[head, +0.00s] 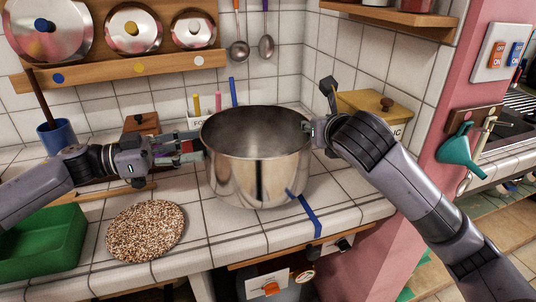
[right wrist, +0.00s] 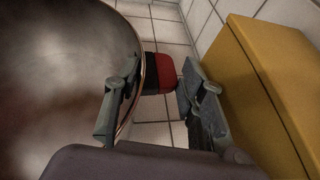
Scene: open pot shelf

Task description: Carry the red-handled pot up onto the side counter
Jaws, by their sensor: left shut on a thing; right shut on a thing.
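The large steel pot (head: 257,160) is upright at the tiled counter (head: 350,205), open and seemingly empty. I cannot tell whether its base touches the tiles. My left gripper (head: 190,147) is shut at the pot's left side, where its fingers mostly hide the handle. My right gripper (head: 314,131) is shut at the pot's right side, partly hidden by its own arm. In the right wrist view the pot wall (right wrist: 60,80) fills the left, and a red and black handle (right wrist: 166,73) lies between the fingers of my right gripper (right wrist: 158,105).
A round speckled mat (head: 146,230) and a green bin (head: 40,240) lie at the left. A blue tape line (head: 308,214) crosses the front edge. Ladles (head: 239,50) hang behind.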

